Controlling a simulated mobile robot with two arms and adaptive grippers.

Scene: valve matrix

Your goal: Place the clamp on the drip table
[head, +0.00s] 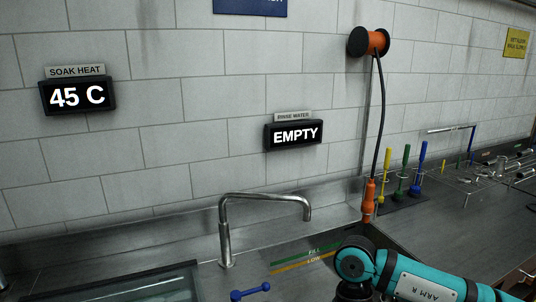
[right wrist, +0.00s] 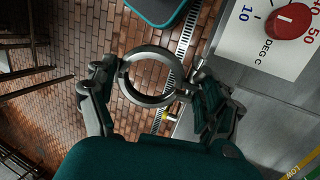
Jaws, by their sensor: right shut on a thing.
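The clamp (right wrist: 148,101) is a grey metal ring in the right wrist view. My right gripper (right wrist: 152,77) is shut on it, with a finger at either side of the ring. The brick floor shows through and below the ring. In the head view, my teal right arm enters at the lower right; its gripper and the clamp are out of that picture. My left gripper is in neither view. A metal counter with a wire rack (head: 468,182) runs along the right; I cannot tell whether this is the drip table.
A sink (head: 140,287) with a bent tap (head: 226,240) is at the lower left. A blue handle (head: 250,291) is near it. A red knob (right wrist: 291,20) is on a panel in the wrist view.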

